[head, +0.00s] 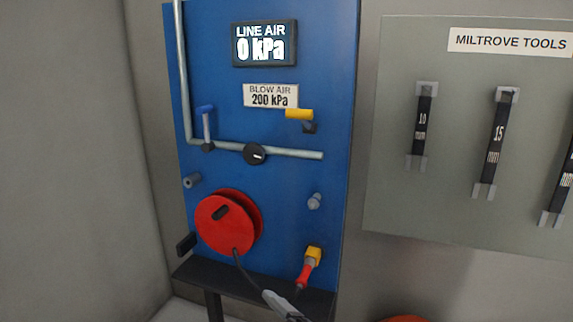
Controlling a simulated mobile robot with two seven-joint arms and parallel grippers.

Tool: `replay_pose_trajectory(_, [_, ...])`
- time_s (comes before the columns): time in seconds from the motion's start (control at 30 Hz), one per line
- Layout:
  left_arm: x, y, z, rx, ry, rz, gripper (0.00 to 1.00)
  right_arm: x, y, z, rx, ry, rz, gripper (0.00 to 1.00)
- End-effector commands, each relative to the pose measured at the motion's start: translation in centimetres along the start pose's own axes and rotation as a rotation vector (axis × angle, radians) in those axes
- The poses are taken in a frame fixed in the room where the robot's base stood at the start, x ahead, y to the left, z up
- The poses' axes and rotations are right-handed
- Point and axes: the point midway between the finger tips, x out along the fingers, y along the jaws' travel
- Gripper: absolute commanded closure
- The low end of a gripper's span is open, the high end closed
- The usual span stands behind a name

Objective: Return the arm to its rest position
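Neither of my grippers can be made out in the head view, so I cannot see what they hold. A grey-white piece with a dark end (280,304) shows at the bottom edge, where the black hose (246,272) from the red reel (226,222) runs down. I cannot tell whether it is a hose fitting or part of my arm. A red-handled tool with a yellow end (308,264) sits low on the right of the blue panel (275,185).
The panel carries a line air display (264,43) reading 0 kPa, a blow air label (270,96) reading 200 kPa, a blue lever (206,122), a yellow lever (299,114) and a black knob (255,155). A tool board (397,110) hangs at right. A dark ledge (205,274) juts out below.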

Motion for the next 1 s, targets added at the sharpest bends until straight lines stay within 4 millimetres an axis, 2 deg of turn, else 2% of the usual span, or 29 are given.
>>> replay_pose_trajectory(0.03, [0.0,0.0,0.0,0.000,0.001,0.000,0.54,-1.2,-1.1,1.6,0.088,-0.041,-0.006,0.26])
replay_pose_trajectory(0.27, [0.0,0.0,0.0,0.000,0.000,0.000,0.54,-7.3,-5.5,8.6,0.459,-0.236,0.004,0.26])
replay_pose_trajectory(0.4, [-0.1,0.0,0.1,0.000,-0.002,0.000,0.54,-12.3,-8.5,12.6,0.658,-0.370,0.025,0.26])
replay_pose_trajectory(0.6, [-0.1,0.0,0.2,-0.001,-0.004,0.000,0.54,-20.5,-12.5,17.2,0.893,-0.567,0.077,0.26])
replay_pose_trajectory(0.7, [-0.1,0.0,0.2,-0.001,-0.004,0.000,0.54,-24.1,-13.9,18.6,0.973,-0.647,0.104,0.26])
replay_pose_trajectory(0.8, [-0.1,0.0,0.2,-0.001,-0.005,0.000,0.54,-26.7,-14.8,19.5,1.022,-0.702,0.125,0.26])
replay_pose_trajectory(0.9, [-0.1,0.0,0.2,-0.001,-0.005,0.000,0.54,-28.1,-15.2,19.9,1.048,-0.732,0.136,0.26])
replay_pose_trajectory(1.0, [-0.1,0.0,0.2,-0.001,-0.005,0.000,0.54,-28.5,-15.3,20.1,1.057,-0.741,0.141,0.26])
